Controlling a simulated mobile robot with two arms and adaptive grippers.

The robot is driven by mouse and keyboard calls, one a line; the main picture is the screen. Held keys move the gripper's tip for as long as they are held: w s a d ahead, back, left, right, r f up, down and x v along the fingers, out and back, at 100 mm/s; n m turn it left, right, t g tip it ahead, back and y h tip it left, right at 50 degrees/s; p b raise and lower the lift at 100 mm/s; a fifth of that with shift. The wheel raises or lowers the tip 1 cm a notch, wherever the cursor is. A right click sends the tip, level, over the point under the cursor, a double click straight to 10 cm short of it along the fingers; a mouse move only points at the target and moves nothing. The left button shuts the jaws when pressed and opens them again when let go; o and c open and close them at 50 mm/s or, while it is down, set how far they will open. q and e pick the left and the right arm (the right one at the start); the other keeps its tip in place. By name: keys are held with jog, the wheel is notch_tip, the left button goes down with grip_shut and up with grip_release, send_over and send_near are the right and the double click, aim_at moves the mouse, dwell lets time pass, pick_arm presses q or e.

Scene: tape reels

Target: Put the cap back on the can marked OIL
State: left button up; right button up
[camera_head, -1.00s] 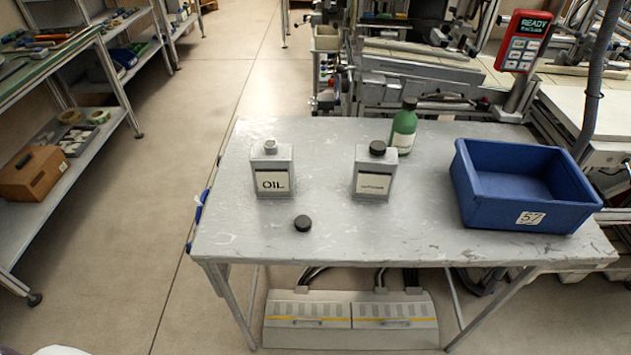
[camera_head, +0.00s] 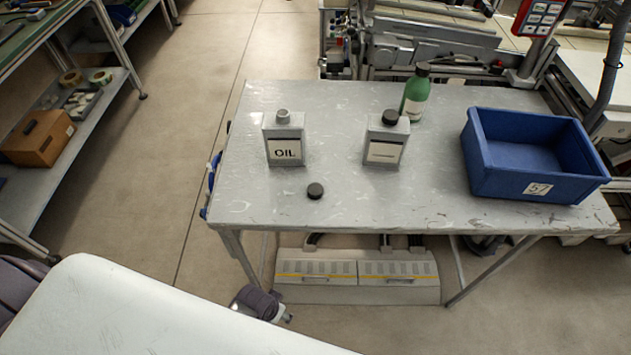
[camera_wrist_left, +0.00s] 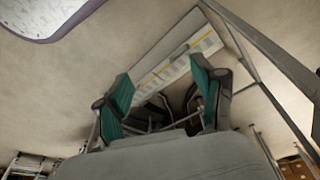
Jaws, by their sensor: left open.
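The grey can marked OIL (camera_head: 284,142) stands upright on the left part of the metal table, its neck (camera_head: 283,116) uncapped. A black cap (camera_head: 315,191) lies on the table in front of it, slightly to the right. A second grey can (camera_head: 384,140), with a black cap on and a label too small to read, stands to the right. My left gripper (camera_head: 264,304) is low, in front of the table and below its top, apart from can and cap. In the left wrist view its two green-padded fingers (camera_wrist_left: 160,88) are spread and empty. My right gripper is not in view.
The metal table (camera_head: 430,210) has clear room around the cap. A green bottle (camera_head: 415,96) stands behind the second can. A blue bin (camera_head: 520,182) marked 57 stands at the right. The table's front edge lies between my left gripper and the tabletop. Shelves stand at the left.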

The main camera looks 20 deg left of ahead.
pick_arm(q)
jog(key=w+d+r+m+t+h+p, duration=0.15)
jog(key=w+d+r, duration=0.25)
jog(key=r, duration=1.1)
jog(key=w+d+r+m+g+h+p, duration=0.1)
jog(key=w+d+r+p, duration=0.2)
jog(key=r, duration=1.2)
notch_tip(320, 180, up, 16)
jog(key=m+g+y, duration=0.3)
jog(key=m, duration=0.2)
send_over(315, 188)
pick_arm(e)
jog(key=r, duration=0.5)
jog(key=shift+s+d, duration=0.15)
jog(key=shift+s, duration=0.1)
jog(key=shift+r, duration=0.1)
pick_arm(q)
notch_tip(315, 188, down, 8)
jog(key=shift+r+p, duration=0.1)
jog(key=shift+p, duration=0.3)
jog(key=shift+f, duration=0.35)
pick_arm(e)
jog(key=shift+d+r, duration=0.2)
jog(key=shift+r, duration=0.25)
